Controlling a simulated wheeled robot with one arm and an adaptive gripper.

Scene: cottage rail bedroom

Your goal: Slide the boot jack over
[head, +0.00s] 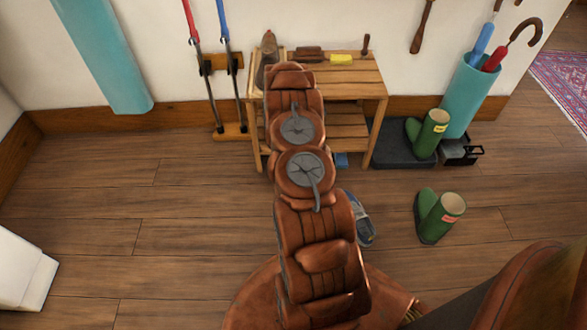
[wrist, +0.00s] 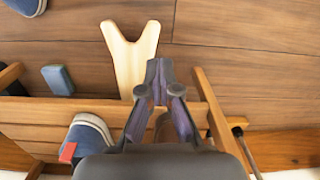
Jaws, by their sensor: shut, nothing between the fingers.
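The boot jack (wrist: 132,55) is a pale wooden piece with a forked end. In the wrist view it lies on the floor planks, fork toward the top of the picture, its other end by the edge of the slatted bench. My gripper (wrist: 158,70) is shut and empty, its fingertips just right of the boot jack's lower part; I cannot tell whether they touch it. In the head view my arm stretches over the bench and hides the gripper, and I cannot make out the boot jack there.
The wooden bench (head: 345,85) stands against the wall. A blue block (wrist: 57,80) and a blue shoe (wrist: 92,128) are left of the gripper in the wrist view. Green boots (head: 432,135) and an umbrella stand (head: 470,95) are at the right.

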